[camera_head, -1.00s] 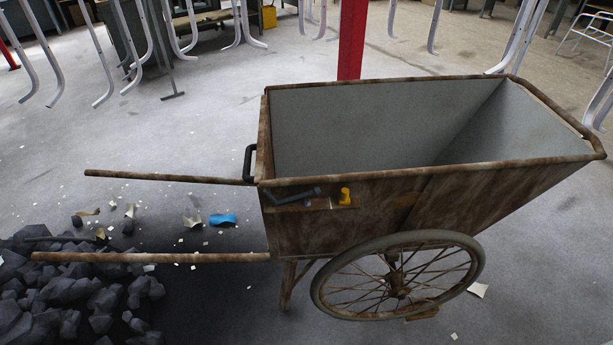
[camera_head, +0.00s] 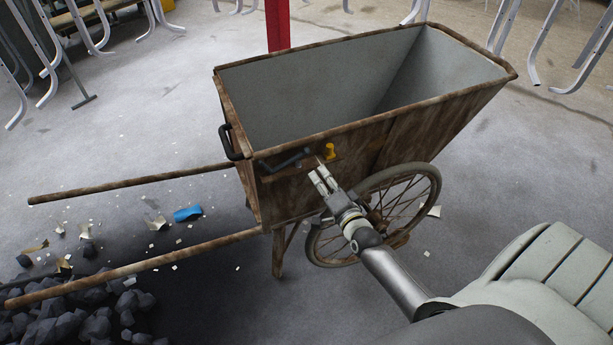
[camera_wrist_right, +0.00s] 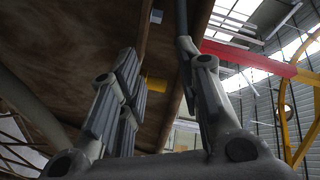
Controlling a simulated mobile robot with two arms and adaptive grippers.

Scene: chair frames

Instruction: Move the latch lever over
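The latch lever (camera_head: 288,161) is a dark grey bar on the side of a wooden handcart (camera_head: 405,140), just under its rim. It lies roughly along the side, to the left of a small yellow catch (camera_head: 330,151). My right gripper (camera_head: 321,174) is in front of the cart side, just below the lever's right end and the yellow catch. In the right wrist view its fingers (camera_wrist_right: 158,58) are apart, with the yellow catch (camera_wrist_right: 155,83) seen between them. A dark bar above the right finger may be the lever; contact is unclear. My left gripper is out of view.
The cart's spoked wheel (camera_head: 385,212) is close behind my right wrist. Two wooden shafts stick out left, the upper one (camera_head: 130,184) apart from the lower. Dark rubble (camera_head: 80,315) lies at lower left. A red post (camera_head: 278,25) stands behind the cart.

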